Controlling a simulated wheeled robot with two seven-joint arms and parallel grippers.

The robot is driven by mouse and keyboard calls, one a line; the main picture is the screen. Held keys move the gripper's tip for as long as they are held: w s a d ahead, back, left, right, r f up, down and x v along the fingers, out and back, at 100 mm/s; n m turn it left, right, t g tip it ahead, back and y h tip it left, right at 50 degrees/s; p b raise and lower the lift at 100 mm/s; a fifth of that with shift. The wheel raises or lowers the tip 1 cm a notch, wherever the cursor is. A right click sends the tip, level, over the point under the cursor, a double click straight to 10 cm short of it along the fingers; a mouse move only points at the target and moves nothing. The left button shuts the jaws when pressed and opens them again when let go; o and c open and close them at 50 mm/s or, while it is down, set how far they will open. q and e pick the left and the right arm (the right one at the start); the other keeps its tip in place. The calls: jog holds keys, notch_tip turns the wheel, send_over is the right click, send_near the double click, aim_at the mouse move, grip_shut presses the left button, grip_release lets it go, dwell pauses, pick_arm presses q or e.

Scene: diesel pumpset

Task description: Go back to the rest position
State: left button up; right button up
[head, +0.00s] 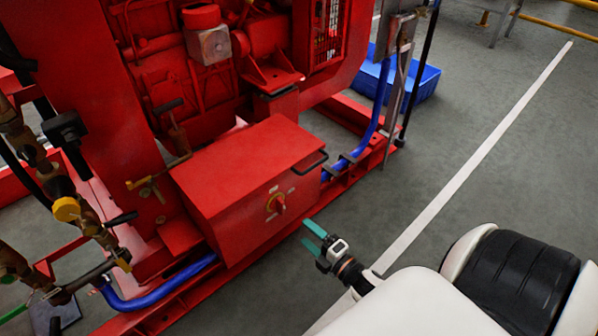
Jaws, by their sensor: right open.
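My right gripper (313,237) shows near the lower middle, with teal fingers and a white and black body. It is open and holds nothing. My left gripper is not in view.
The red pumpset (110,60) fills the left and top, with blue hoses (160,296) and brass valves (66,209) along it. A blue crate (424,82) stands on the floor behind. The grey floor (520,160) to the right is clear, with a white line (480,152).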

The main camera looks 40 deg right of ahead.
jog(key=shift+s, duration=0.45)
